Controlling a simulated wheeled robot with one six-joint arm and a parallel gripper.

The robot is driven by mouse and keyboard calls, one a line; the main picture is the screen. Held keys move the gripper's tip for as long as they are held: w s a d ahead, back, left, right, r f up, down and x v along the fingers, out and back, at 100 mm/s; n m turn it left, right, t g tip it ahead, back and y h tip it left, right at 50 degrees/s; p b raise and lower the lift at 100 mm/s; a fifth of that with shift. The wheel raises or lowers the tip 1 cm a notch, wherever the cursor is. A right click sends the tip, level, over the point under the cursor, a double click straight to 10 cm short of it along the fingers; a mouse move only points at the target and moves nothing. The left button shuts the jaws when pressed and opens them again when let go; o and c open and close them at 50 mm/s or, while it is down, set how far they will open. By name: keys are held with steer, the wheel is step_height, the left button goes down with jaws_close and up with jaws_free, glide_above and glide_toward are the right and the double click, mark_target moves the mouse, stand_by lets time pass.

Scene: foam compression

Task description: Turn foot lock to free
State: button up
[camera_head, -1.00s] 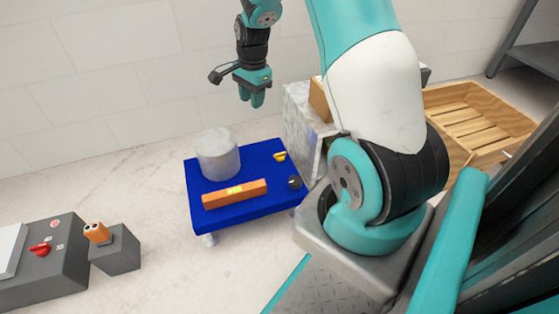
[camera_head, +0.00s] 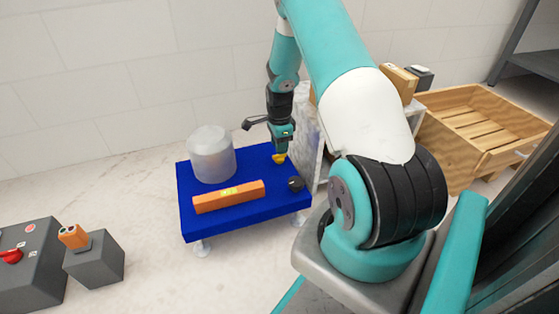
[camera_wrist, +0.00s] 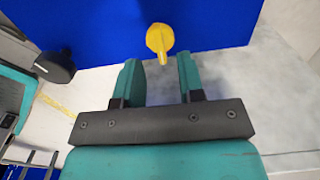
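A small yellow lever (camera_head: 280,158) sits near the right back part of the blue platform (camera_head: 185,215); which control is the foot lock carries no readable label. In the wrist view the yellow lever (camera_wrist: 159,39) has a round head and a narrow tail pointing toward my gripper. My gripper (camera_head: 282,146) points down just above it. In the wrist view my gripper (camera_wrist: 158,64) has its fingers apart and empty, with the lever just beyond the gap between the fingertips. Contact cannot be told. A black knob (camera_head: 296,184) is at the platform's right edge, and also shows in the wrist view (camera_wrist: 55,67).
A translucent cylinder (camera_head: 211,155) and an orange bar (camera_head: 228,197) are on the platform. A grey marbled panel (camera_head: 307,125) stands close to the right of my gripper. A wooden crate (camera_head: 480,125) is at right, a control box (camera_head: 35,262) at lower left.

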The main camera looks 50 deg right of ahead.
mark_target(279, 158)
steer(key=shift+f+b, duration=0.65)
steer(key=shift+f, duration=1.05)
jaws_close()
